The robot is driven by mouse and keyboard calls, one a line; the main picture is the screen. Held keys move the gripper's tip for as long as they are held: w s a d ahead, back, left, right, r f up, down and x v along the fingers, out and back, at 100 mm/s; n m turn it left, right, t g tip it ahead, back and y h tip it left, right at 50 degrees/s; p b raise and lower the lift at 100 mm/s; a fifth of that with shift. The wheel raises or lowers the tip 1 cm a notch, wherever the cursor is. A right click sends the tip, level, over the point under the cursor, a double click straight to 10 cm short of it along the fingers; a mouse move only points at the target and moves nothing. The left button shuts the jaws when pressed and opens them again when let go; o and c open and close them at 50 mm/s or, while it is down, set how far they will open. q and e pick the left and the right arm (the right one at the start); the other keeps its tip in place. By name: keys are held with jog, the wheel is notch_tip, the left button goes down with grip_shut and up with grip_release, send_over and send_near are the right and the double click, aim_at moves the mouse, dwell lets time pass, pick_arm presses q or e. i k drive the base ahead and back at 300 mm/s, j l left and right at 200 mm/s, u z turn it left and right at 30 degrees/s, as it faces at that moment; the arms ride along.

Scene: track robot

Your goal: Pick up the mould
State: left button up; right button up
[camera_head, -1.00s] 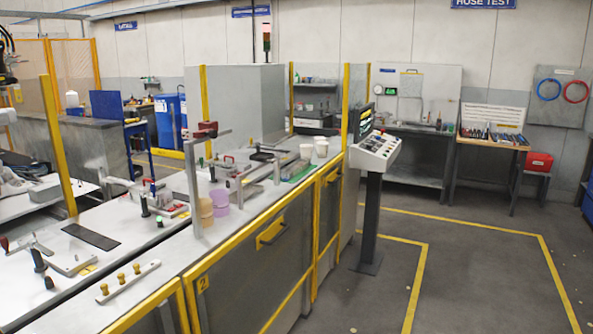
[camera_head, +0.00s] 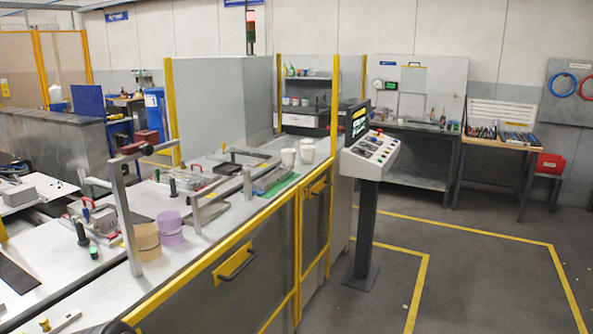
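I cannot tell for certain which thing is the mould. A grey, flat block (camera_head: 270,180) lies on a green mat on the long workbench (camera_head: 205,262), left of two white cups (camera_head: 288,157). Metal clamp fixtures (camera_head: 207,211) with handles stand along the bench. Another fixture with a red handle (camera_head: 88,206) sits farther left. Neither of my grippers shows in this view. A small dark shape at the bottom edge, left of centre, is too cut off to identify.
An upright metal frame (camera_head: 128,215) rises from the bench beside a tan cup (camera_head: 146,240) and a purple cup (camera_head: 170,230). Yellow posts (camera_head: 172,110) and a clear screen stand behind. A control console (camera_head: 372,157) stands at the bench's right end. Floor at right is clear.

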aim_at(265, 183)
jog(key=i+l, duration=0.25)
jog(key=i, duration=0.2)
jog(key=i+l+z, duration=0.1)
jog(key=i+l, duration=0.15)
jog(key=i, duration=0.2)
jog(key=i+l, duration=0.2)
jog(key=i, duration=0.25)
jog(key=i+l, duration=0.2)
jog(key=i, duration=0.25)
jog(key=i+l+z, duration=0.1)
jog(key=i, duration=0.35)
jog(key=l, duration=0.1)
